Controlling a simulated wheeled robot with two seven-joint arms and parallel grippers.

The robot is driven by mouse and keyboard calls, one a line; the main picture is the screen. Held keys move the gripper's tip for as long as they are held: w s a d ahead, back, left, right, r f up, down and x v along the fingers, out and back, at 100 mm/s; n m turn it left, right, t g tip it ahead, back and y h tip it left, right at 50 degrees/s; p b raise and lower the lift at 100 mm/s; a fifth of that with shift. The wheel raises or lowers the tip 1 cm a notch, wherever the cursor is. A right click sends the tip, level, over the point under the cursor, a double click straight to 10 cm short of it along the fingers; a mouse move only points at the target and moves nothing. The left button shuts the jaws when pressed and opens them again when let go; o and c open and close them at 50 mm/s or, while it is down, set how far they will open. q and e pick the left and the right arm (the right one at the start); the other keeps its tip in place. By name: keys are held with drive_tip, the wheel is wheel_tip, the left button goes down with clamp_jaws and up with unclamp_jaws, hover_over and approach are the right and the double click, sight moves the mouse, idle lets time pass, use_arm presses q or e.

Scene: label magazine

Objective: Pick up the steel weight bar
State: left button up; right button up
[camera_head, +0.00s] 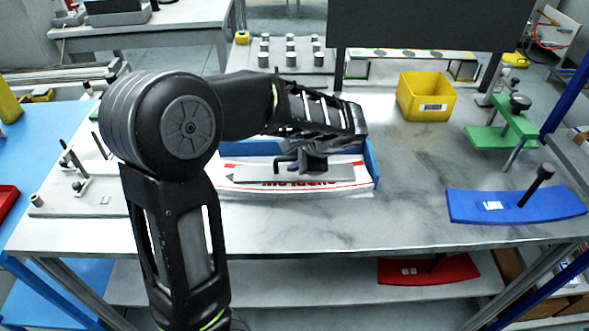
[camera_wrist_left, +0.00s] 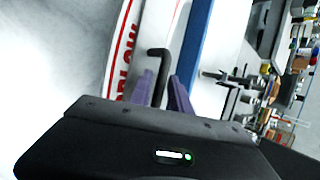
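The steel weight bar (camera_head: 336,173) is a long grey strip with a pointed left end. It lies across white labels with red stripes and red lettering, in a blue-walled magazine (camera_head: 371,160). My left gripper (camera_head: 300,166) is above the bar and hides its middle. A black bent handle (camera_wrist_left: 157,72) stands up between my left gripper's purple fingers (camera_wrist_left: 162,92) in the left wrist view. The fingers are apart, with a gap beside the handle, so the gripper looks open around it. My right gripper is not in view.
A yellow bin (camera_head: 425,97) stands behind right. A green stand (camera_head: 500,134) and a blue curved plate with a black knob (camera_head: 515,206) are at the right. A pale fixture plate (camera_head: 95,196) is at the left. The tabletop right of the magazine is clear.

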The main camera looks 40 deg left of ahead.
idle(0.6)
use_arm(q)
clamp_jaws()
idle(1.2)
drive_tip(key=shift+w+r, duration=0.1)
drive_tip(key=shift+r, duration=0.05)
